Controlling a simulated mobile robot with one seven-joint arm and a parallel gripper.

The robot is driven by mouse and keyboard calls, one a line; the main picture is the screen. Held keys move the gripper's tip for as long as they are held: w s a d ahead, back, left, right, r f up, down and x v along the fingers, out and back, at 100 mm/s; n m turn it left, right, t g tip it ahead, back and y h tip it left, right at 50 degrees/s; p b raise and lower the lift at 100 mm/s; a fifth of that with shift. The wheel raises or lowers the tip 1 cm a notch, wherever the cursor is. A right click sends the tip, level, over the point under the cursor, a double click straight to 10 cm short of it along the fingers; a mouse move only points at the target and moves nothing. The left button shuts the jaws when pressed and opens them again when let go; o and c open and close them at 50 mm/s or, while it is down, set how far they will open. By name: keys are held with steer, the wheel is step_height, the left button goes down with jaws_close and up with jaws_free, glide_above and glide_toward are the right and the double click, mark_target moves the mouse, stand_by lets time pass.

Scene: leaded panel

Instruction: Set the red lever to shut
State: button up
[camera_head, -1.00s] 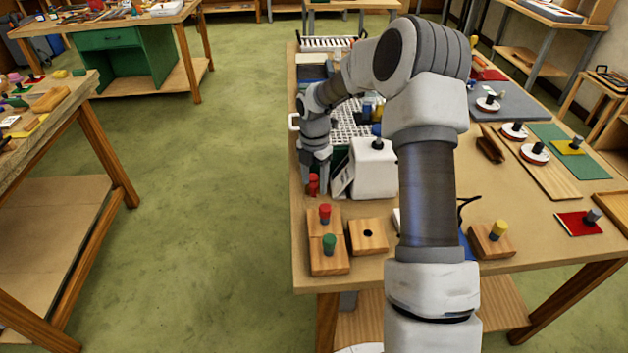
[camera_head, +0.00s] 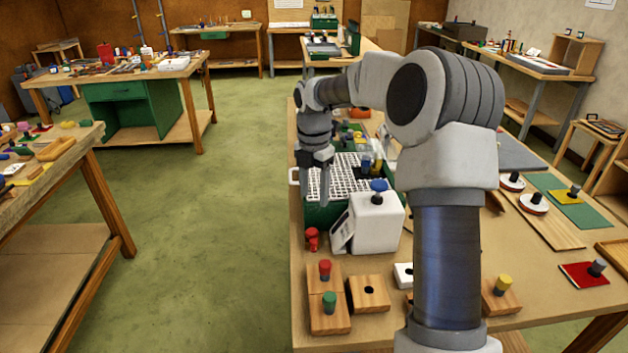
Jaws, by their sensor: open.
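A small red fitting (camera_head: 312,239), which looks like the red lever, stands near the table's left edge, left of a white box-shaped device (camera_head: 374,226). It is too small to make out which way its handle points. My gripper (camera_head: 318,192) points down above and behind it, in front of the near left part of a green crate with a white grid (camera_head: 322,215). The gripper is apart from the red fitting and holds nothing that I can see.
Nearer me are a wooden block (camera_head: 323,313) with red and green knobs, and a block with a hole (camera_head: 369,293). A yellow-knobbed block (camera_head: 501,296) stands right of my arm, which hides the table's middle. Open floor lies left.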

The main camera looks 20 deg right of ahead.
steer(key=shift+r, duration=1.45)
steer(key=s+a+r+m+t+h, duration=0.1)
steer(key=s+a+r+m, duration=0.1)
steer(key=s+r+m, duration=0.5)
steer(key=s+a+r+m+t, duration=0.25)
steer(key=s+m, duration=0.25)
steer(key=s, duration=0.3)
steer(key=s+f+m+t+y, duration=0.1)
steer(key=s+m+t, duration=0.1)
steer(key=s+m, duration=1.1)
steer(key=s, duration=0.3)
steer(key=shift+s+d+f, duration=0.15)
steer(key=shift+s+f, duration=0.1)
steer(key=shift+f, duration=0.15)
